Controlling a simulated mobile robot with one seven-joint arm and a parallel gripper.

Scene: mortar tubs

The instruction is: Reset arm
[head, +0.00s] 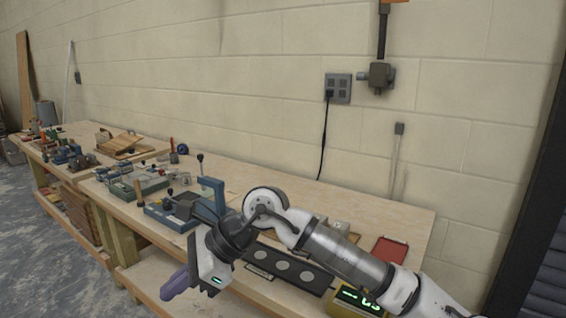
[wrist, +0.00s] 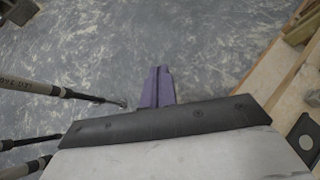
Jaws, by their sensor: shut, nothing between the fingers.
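My arm (head: 350,255) reaches in from the lower right of the head view, across the front part of the workbench (head: 400,200). My gripper (head: 172,286) has purple fingers and hangs in front of the bench's front edge, pointing to the lower left. In the wrist view, the purple fingers (wrist: 157,82) are together with nothing between them. Bare grey floor (wrist: 160,35) lies beyond them. My gripper looks clear of every object on the bench.
A dark plate with round light discs (head: 284,264), a green-lit display box (head: 357,300) and a red flat item (head: 389,250) lie near my arm. Clamps and a tray (head: 138,184) stand farther left. In the wrist view, dark rods (wrist: 45,90) show at left and bench wood (wrist: 290,75) at right.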

